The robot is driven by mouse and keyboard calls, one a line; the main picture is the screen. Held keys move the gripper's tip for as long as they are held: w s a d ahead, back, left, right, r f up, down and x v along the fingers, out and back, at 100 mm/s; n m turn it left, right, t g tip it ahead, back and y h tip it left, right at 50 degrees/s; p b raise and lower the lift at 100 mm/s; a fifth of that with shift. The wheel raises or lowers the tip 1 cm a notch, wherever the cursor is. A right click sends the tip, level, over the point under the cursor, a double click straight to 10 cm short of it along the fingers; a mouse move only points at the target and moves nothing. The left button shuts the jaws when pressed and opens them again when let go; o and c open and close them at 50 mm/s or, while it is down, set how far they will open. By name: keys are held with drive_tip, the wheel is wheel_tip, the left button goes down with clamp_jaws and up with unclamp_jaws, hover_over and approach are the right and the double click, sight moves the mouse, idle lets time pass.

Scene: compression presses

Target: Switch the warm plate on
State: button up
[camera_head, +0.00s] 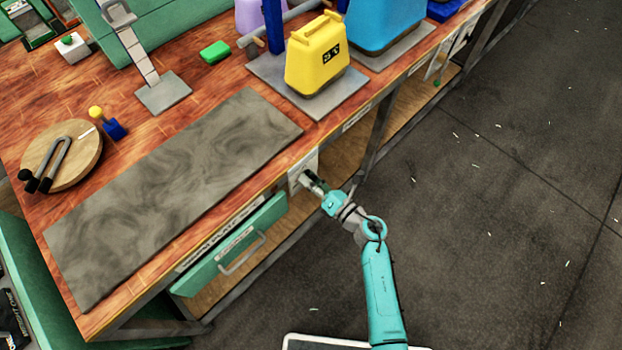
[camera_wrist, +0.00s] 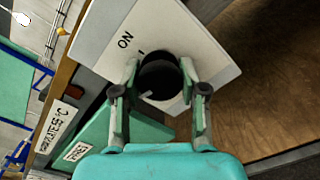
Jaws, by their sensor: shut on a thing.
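A white switch panel (camera_head: 302,168) is fixed on the bench front, at the right end of the teal drawer. In the wrist view the panel (camera_wrist: 105,35) carries a round black knob (camera_wrist: 160,78) and the word ON with a short tick below it. A small pale mark shows at the knob's lower left; its exact setting is hard to tell. My gripper (camera_head: 310,180) is at the panel, its two fingers either side of the knob and shut on it. A large dark grey plate (camera_head: 170,190) lies flat on the bench top above the drawer.
A yellow container (camera_head: 316,58) and a blue one (camera_head: 383,25) stand on grey bases at the back. A round wooden disc (camera_head: 75,145) lies left. Open floor (camera_head: 480,200) is right.

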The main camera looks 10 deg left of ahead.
drive_tip(key=m, duration=1.1)
drive_tip(key=shift+m, duration=1.8)
drive_tip(key=o, duration=1.1)
drive_tip(key=shift+o, duration=0.3)
drive_tip(key=shift+d, duration=0.1)
drive_tip(key=v, duration=1.2)
